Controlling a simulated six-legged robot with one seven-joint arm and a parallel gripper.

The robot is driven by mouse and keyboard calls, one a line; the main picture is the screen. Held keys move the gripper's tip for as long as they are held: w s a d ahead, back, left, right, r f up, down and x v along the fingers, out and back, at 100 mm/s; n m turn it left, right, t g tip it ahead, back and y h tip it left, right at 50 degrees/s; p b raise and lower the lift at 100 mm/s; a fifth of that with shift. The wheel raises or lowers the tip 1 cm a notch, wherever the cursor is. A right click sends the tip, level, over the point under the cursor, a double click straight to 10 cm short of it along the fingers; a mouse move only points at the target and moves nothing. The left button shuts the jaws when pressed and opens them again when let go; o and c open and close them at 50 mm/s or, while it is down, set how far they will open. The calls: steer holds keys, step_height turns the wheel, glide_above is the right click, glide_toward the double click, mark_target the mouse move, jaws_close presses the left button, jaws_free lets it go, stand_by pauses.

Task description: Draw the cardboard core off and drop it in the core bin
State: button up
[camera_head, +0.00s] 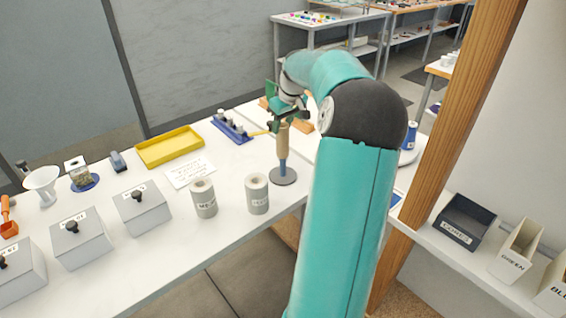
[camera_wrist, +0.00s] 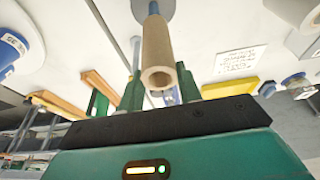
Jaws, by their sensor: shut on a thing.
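The tan cardboard core (camera_head: 283,140) stands upright in line with a blue post (camera_head: 283,166) on a round grey base (camera_head: 283,178). A length of blue post shows below the core; whether the post's tip is still inside is hidden. My gripper (camera_head: 284,119) is shut on the core's upper part. In the wrist view the core (camera_wrist: 157,48) lies between the green fingers of my gripper (camera_wrist: 160,92), its hollow open end facing the camera. The dark core bin (camera_head: 463,222), labelled CORES, stands on a white surface at the right, far from my gripper.
Two grey-white rolls (camera_head: 257,193) stand left of the post. A yellow tray (camera_head: 169,146), a label card (camera_head: 190,172) and lidded grey boxes (camera_head: 142,207) are further left. A wooden post (camera_head: 453,130) rises between the bench and the bin. A GREEN bin (camera_head: 516,250) stands beside the core bin.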

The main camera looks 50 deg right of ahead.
step_height(320, 180, up, 6)
steer(key=shift+f, duration=0.25)
stand_by(1.0)
steer(key=shift+s, duration=0.1)
stand_by(0.7)
